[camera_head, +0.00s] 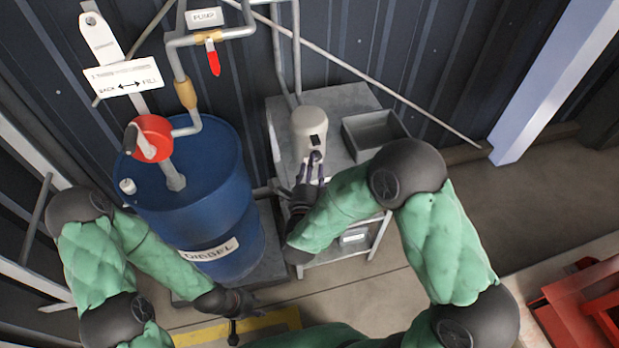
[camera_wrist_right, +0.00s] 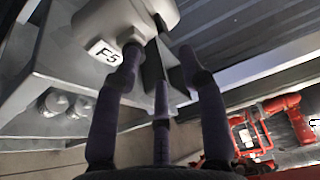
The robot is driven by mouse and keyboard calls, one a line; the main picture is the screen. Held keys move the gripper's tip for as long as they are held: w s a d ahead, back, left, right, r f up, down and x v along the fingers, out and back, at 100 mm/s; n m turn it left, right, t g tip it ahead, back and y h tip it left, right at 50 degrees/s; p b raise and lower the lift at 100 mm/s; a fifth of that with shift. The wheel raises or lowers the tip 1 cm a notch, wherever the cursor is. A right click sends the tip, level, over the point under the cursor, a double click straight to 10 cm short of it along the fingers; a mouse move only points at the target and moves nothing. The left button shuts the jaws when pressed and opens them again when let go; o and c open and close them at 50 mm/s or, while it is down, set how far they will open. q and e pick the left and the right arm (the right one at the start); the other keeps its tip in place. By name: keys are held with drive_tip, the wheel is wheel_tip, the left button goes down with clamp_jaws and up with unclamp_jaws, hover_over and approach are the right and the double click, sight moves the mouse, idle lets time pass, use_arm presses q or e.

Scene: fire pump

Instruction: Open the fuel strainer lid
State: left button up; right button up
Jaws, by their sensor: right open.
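The fuel strainer (camera_head: 309,122) is a cream cylinder on a grey metal stand, with a dark label on its front. In the right wrist view its cream body (camera_wrist_right: 108,20) carries an "F-5" label and a short round knob. My right gripper (camera_head: 313,165) is at the front of the strainer. In the right wrist view its dark fingers (camera_wrist_right: 160,65) are spread and empty; one tip overlaps the knob, and I cannot tell whether it touches. My left gripper (camera_head: 236,308) is low, in front of the blue drum, away from the strainer; its fingers are too small to judge.
The grey stand (camera_head: 352,100) also bears an open grey tray (camera_head: 375,133) right of the strainer. A blue diesel drum (camera_head: 205,225) with pipes and a red-handled valve (camera_head: 213,62) stands left. A diagonal rod crosses behind. Red equipment (camera_head: 590,310) is at the lower right.

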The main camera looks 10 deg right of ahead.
drive_tip(key=shift+s+a+f+n+g+y, duration=0.2)
drive_tip(key=shift+s+f+n, duration=0.1)
drive_tip(key=shift+s+f, duration=0.25)
drive_tip(key=shift+s+a+f+n+g+y, duration=0.1)
drive_tip(key=shift+s+a+f+n+y, duration=0.15)
drive_tip(key=shift+f, duration=0.35)
